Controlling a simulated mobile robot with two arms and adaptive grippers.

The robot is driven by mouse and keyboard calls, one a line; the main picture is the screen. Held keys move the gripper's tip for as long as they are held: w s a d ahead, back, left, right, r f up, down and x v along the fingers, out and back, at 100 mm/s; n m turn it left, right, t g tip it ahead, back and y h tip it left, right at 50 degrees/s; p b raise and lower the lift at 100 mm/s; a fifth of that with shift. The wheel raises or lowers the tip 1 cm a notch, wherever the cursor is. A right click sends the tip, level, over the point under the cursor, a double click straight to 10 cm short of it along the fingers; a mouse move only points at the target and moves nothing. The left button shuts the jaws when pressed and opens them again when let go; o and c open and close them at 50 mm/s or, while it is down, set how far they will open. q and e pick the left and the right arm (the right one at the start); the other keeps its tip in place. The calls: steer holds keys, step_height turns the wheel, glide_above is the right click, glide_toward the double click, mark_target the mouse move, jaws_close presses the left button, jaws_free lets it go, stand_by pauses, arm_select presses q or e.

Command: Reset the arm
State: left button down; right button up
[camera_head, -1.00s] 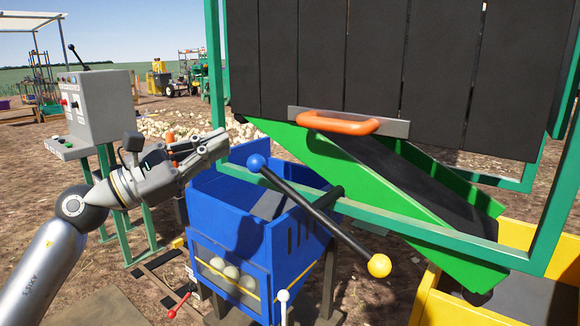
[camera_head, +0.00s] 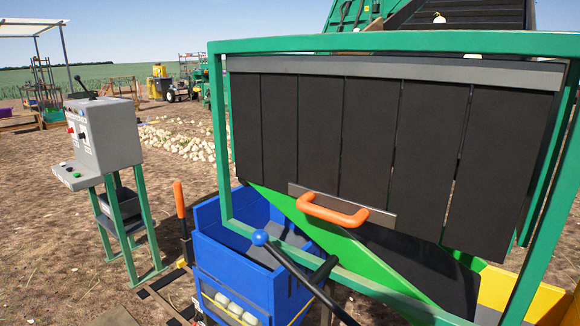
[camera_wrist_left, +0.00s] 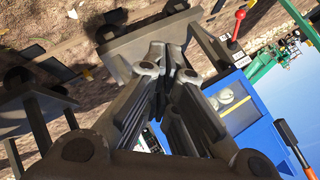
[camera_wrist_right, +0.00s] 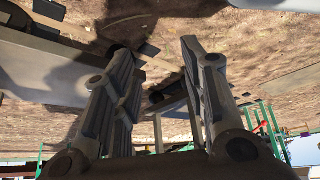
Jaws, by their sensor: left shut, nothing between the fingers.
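Neither of my arms shows in the head view now. In the left wrist view my left gripper (camera_wrist_left: 168,52) is shut with its fingertips together and nothing between them. Part of the blue bin (camera_wrist_left: 255,125), with pale onions behind its window, lies to the right of these fingers, apart from them. In the right wrist view my right gripper (camera_wrist_right: 158,50) is open and empty, its fingers apart over brown ground.
In the head view the blue bin (camera_head: 215,258) stands below a green frame (camera_head: 400,42) with black flaps (camera_head: 320,130) and an orange handle (camera_head: 332,210). A lever with a blue knob (camera_head: 260,238) crosses in front. A grey control box (camera_head: 105,135) stands left.

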arm_select(q)
steer(key=s+d+f+n+g+p, duration=0.1)
steer(key=s+f+n+g, duration=0.2)
steer(key=s, duration=1)
steer(key=s+d+f+n+g+p, duration=0.2)
steer(key=s+f+g, duration=0.1)
steer(key=s, duration=1)
steer(key=s+d+f+n+g+p, duration=0.1)
steer(key=s+f+n+g, duration=0.1)
steer(key=s, duration=1.1)
step_height(320, 180, down, 2)
steer(key=shift+s+d+f+n+g+y+p, duration=0.2)
steer(key=shift+s+n+g+y+p, duration=0.15)
steer(key=shift+n, duration=0.45)
arm_select(e)
steer(key=s+d+g, duration=0.2)
steer(key=s, duration=0.6)
steer(key=s+d+g+h, duration=0.1)
steer(key=s+d+g, duration=0.1)
steer(key=s, duration=0.5)
steer(key=shift+s+g, duration=0.4)
arm_select(q)
steer(key=shift+w, duration=0.15)
arm_select(e)
steer(key=shift+f, duration=0.1)
steer(key=shift+c, duration=0.5)
steer(key=shift+w, duration=0.1)
